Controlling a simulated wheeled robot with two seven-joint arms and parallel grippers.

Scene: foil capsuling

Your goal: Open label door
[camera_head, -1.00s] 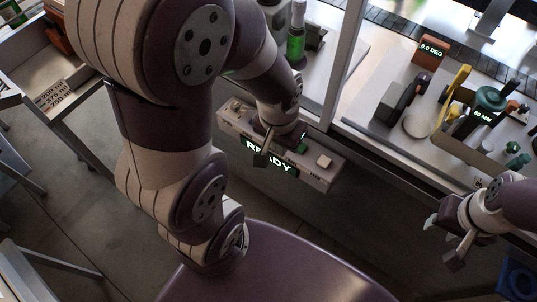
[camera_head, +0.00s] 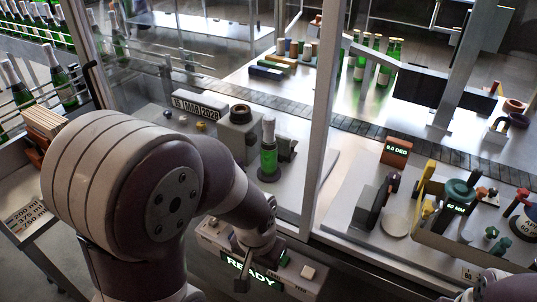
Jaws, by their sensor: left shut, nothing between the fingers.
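The label station is behind a pale upright post (camera_head: 322,110), with a green bottle (camera_head: 268,150) standing in it. Clear panes show at the station's left, but I cannot tell which pane is the label door or whether it is open. My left gripper (camera_head: 243,272) is shut and empty, in front of the control box (camera_head: 312,284) with its lit READY display (camera_head: 252,275); I cannot tell whether it touches the box. My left arm hides part of the station's front. My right gripper (camera_head: 463,297) is cut off at the bottom right edge, and its jaws are unclear.
A date block (camera_head: 200,104) reading MAR 2028 sits at the station's back left. A dark conveyor (camera_head: 375,127) runs behind. Bottles fill a rack (camera_head: 22,98) at far left.

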